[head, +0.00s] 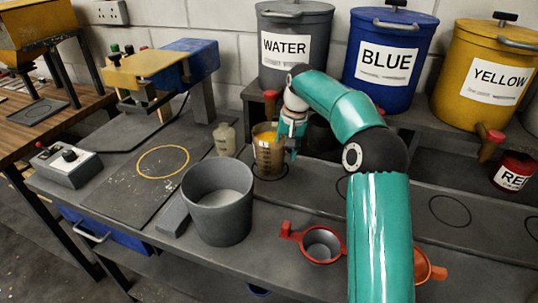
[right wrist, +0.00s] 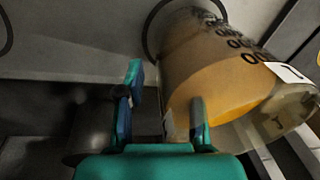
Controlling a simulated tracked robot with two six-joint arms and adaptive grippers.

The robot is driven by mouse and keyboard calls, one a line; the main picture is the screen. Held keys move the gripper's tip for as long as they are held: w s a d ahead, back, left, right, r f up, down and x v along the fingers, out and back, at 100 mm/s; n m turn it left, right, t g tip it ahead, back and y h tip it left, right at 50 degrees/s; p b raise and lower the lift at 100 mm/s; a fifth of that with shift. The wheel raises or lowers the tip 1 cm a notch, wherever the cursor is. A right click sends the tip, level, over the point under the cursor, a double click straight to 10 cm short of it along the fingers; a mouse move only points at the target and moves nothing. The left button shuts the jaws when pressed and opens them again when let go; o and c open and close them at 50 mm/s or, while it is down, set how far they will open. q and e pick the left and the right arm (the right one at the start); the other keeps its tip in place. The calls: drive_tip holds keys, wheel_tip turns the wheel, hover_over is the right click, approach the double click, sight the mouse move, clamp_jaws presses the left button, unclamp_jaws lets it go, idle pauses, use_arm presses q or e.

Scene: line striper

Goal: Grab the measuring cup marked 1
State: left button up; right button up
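A see-through measuring cup (head: 268,154) with dark scale marks and amber contents stands below the WATER tank's tap, on or by a black ring. In the right wrist view the cup (right wrist: 215,75) is large, right of centre, with a partly seen white label. I cannot read a clear 1 on it in the head view. My right gripper (head: 290,128) is at the cup's right side. In the right wrist view its fingers (right wrist: 166,98) stand apart; the right finger overlaps the cup's near edge, and contact is unclear. My left gripper is out of view.
WATER (head: 292,50), BLUE (head: 388,48) and YELLOW (head: 486,70) tanks line the back.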

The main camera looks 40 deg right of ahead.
drive_tip(key=shift+f, duration=0.1)
drive_tip(key=shift+c, duration=0.2)
clamp_jaws()
drive_tip(key=shift+w, duration=0.1)
idle(0.4)
